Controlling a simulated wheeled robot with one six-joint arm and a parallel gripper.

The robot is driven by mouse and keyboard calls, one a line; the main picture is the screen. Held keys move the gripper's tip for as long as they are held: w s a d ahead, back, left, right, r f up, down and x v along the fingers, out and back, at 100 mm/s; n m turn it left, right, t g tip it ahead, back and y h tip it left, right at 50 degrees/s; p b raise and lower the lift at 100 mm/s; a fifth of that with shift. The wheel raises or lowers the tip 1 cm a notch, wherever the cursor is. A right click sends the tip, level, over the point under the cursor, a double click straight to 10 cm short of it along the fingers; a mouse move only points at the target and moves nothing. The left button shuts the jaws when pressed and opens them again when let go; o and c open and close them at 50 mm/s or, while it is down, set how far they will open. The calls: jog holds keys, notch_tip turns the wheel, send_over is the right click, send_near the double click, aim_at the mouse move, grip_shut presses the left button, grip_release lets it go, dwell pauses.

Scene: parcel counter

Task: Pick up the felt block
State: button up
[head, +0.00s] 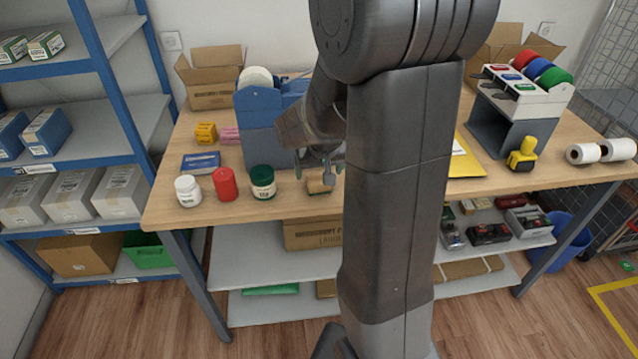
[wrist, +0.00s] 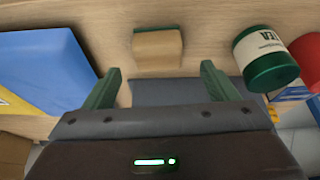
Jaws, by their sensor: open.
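The felt block (head: 318,187) is a small tan block on the counter near its front edge, right of the green-lidded jar, partly hidden by my gripper in the head view. In the wrist view the felt block (wrist: 157,50) shows a tan face and a thin dark strip along one edge. My gripper (head: 320,165) is above and beside it. In the wrist view my gripper (wrist: 160,69) has its two green fingers apart, with nothing between them. The block lies beyond the fingertips, roughly centred on the gap.
A green-lidded jar (head: 263,183), a red jar (head: 225,184) and a white jar (head: 188,191) stand left of the block. A blue box (head: 201,162) lies behind them. A blue tape dispenser (head: 262,140) stands behind my gripper. My arm hides the counter's middle.

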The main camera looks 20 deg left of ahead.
aim_at(319, 178)
jog(key=shift+d+x, duration=0.1)
jog(key=shift+x, duration=1.25)
jog(key=shift+d+x, duration=0.15)
jog(key=shift+x, duration=1.15)
